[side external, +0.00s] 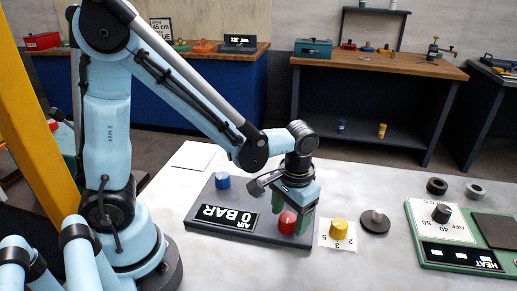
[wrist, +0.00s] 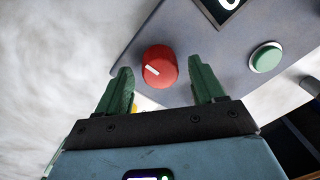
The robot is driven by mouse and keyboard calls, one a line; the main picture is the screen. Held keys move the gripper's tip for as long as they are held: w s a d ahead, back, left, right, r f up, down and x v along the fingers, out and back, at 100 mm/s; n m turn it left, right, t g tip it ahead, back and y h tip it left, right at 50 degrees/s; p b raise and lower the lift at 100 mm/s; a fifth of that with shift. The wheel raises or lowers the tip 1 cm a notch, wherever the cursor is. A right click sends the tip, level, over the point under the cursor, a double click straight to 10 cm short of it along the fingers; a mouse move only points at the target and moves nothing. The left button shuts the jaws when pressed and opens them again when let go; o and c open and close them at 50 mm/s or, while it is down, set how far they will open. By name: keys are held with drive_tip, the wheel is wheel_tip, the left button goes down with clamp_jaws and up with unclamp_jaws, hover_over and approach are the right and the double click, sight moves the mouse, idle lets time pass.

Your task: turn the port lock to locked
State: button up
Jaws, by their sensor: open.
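A red round knob (side external: 287,223) with a white pointer line sits on the grey panel (side external: 262,236) whose display reads "AIR 0 BAR". No label naming a port lock is readable. In the wrist view the red knob (wrist: 160,66) stands beyond and between my fingertips, and its white line slants. My gripper (side external: 293,213) is open above the right end of the panel, its green fingers close to the knob. In the wrist view my gripper (wrist: 163,80) has its fingers spread wide, with gaps to the knob. I cannot tell whether a finger touches it.
A green button (wrist: 266,57) is on the panel. A blue knob (side external: 222,181) sits at its far left. A yellow knob (side external: 339,229) on a numbered plate and a grey knob on a dark disc (side external: 375,222) stand close right. A green HEAT unit (side external: 462,257) lies farther right.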

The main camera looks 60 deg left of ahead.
drive_tip(key=shift+f, duration=0.3)
drive_tip(key=c, duration=1.1)
drive_tip(key=shift+o, duration=0.2)
